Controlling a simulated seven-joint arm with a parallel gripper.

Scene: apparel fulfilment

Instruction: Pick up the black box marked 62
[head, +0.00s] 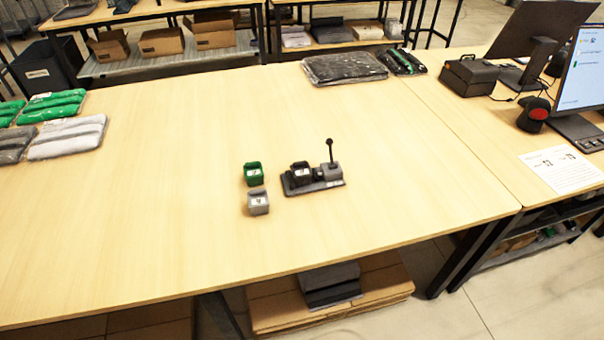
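A small black box (301,176) with a white label sits on the left part of a dark grey base plate (316,187) near the middle of the table. The mark on its label is too small to read. A grey block with an upright black-knobbed lever (331,170) stands on the right part of the same plate, with a dark piece between it and the box. A green box (253,174) and a light grey box (258,201), both labelled, stand on the table left of the plate. My gripper is not in view.
Bagged garments lie at the left edge (67,138) and the back (343,67) of the table (160,210). A side desk at right holds a monitor (582,70), a black printer-like device (469,76) and a red-and-black scanner (533,114). Wide bare table surrounds the small boxes.

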